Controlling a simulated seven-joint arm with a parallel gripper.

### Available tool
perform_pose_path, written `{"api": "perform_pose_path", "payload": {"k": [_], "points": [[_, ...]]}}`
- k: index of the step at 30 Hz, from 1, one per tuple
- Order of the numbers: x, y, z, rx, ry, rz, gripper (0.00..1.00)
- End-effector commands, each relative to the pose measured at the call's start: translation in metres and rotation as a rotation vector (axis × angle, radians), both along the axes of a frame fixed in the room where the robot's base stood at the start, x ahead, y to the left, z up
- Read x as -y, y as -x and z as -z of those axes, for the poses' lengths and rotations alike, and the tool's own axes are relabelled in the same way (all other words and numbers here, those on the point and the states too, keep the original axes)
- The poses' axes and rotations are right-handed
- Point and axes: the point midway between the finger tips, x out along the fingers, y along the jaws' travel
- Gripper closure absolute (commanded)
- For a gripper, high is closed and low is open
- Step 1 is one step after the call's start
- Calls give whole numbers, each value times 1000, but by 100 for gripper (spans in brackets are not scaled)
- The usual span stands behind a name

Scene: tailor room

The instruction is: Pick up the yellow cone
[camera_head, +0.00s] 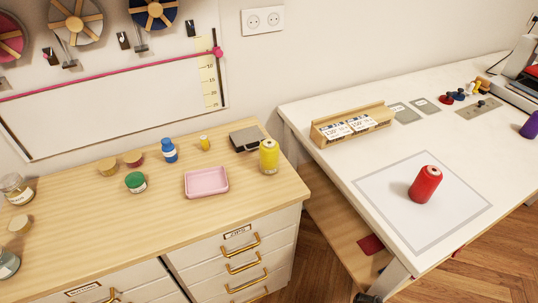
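The yellow cone (269,157), a thick spool with a pale top, stands upright near the right edge of the wooden drawer cabinet's top (235,212). It is in front of and to the right of a dark flat box (245,138), close to it; I cannot tell if they touch. A much smaller yellow item (204,143) stands farther left.
A pink tray (206,182), a blue bottle (169,150) and a green-lidded jar (135,183) stand left of the cone. A gap separates the cabinet from the white table (330,165), where a red cone (425,184) stands on a grey-bordered square (387,213).

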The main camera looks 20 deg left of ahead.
Motion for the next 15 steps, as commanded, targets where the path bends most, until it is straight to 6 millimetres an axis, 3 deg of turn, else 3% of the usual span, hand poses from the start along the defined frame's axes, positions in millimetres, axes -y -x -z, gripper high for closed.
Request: {"api": "perform_pose_path", "payload": {"k": [10,15], "points": [[0,0,0,0,0,0,99],[0,0,0,0,0,0,83]]}}
